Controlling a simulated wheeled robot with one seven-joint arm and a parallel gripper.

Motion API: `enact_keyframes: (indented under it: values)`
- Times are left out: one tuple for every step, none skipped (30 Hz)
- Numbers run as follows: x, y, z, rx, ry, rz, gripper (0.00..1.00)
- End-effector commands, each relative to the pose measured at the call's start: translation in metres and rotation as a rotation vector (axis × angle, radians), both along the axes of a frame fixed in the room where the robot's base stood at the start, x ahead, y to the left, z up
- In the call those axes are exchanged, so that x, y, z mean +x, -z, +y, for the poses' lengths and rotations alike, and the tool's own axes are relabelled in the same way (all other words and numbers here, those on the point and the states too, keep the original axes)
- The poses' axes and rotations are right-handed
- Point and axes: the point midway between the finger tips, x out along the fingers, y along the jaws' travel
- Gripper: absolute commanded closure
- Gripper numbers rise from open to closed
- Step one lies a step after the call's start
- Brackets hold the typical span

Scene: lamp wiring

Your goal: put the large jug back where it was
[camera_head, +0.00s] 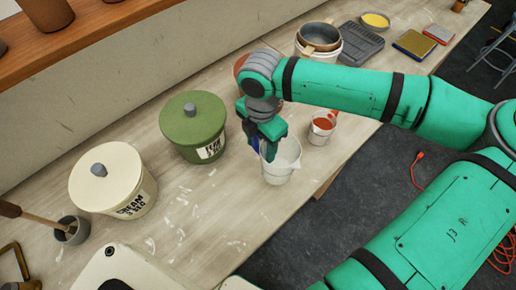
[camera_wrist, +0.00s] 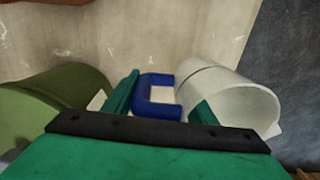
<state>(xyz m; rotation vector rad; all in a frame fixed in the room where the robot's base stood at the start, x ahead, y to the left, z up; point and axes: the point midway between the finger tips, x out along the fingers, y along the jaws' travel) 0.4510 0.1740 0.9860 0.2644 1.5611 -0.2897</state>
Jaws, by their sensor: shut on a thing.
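The large jug is a white translucent jug (camera_head: 281,165) near the table's front edge, right of the green lidded tub. It also shows at the right of the wrist view (camera_wrist: 232,92), with its blue handle (camera_wrist: 157,82) toward my fingers. My gripper (camera_head: 262,143) is shut on that handle from above. The jug looks roughly upright; I cannot tell whether its base touches the table. My gripper covers part of the handle in the head view.
A green tub (camera_head: 193,128) and a cream tub (camera_head: 112,190) stand to the left. A smaller cup with red contents (camera_head: 321,128) is close on the right. Behind are stacked pots (camera_head: 319,41), a dark tray (camera_head: 357,43) and a yellow-filled bowl (camera_head: 375,21). The table's front edge is near.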

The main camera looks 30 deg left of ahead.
Motion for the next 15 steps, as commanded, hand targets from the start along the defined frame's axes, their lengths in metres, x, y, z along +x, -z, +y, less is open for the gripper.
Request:
enact_keyframes:
  values:
    - [0.002, 0.005, 0.004, 0.0, -0.001, -0.001, 1.0]
    - [0.004, 0.007, 0.005, 0.0, -0.001, 0.0, 1.0]
    - [0.005, 0.009, 0.007, 0.0, -0.001, 0.0, 1.0]
    - [0.005, 0.01, 0.008, 0.0, -0.001, 0.0, 1.0]
    - [0.006, 0.011, 0.009, 0.0, -0.001, 0.0, 1.0]
    - [0.006, 0.014, 0.01, 0.0, -0.001, 0.0, 1.0]
    - [0.007, 0.016, 0.012, 0.0, -0.001, 0.001, 1.0]
    - [0.009, 0.018, 0.013, 0.0, -0.001, 0.001, 1.0]
    - [0.011, 0.023, 0.016, 0.0, -0.001, 0.0, 1.0]
    - [0.011, 0.028, 0.016, -0.001, -0.001, 0.0, 1.0]
    - [0.011, 0.032, 0.015, -0.001, -0.001, 0.0, 1.0]
    - [0.01, 0.038, 0.016, 0.0, -0.001, 0.001, 1.0]
    - [0.01, 0.042, 0.015, -0.001, -0.001, 0.001, 1.0]
    - [0.011, 0.045, 0.015, -0.001, -0.001, 0.0, 1.0]
    - [0.011, 0.048, 0.015, 0.001, -0.001, 0.0, 1.0]
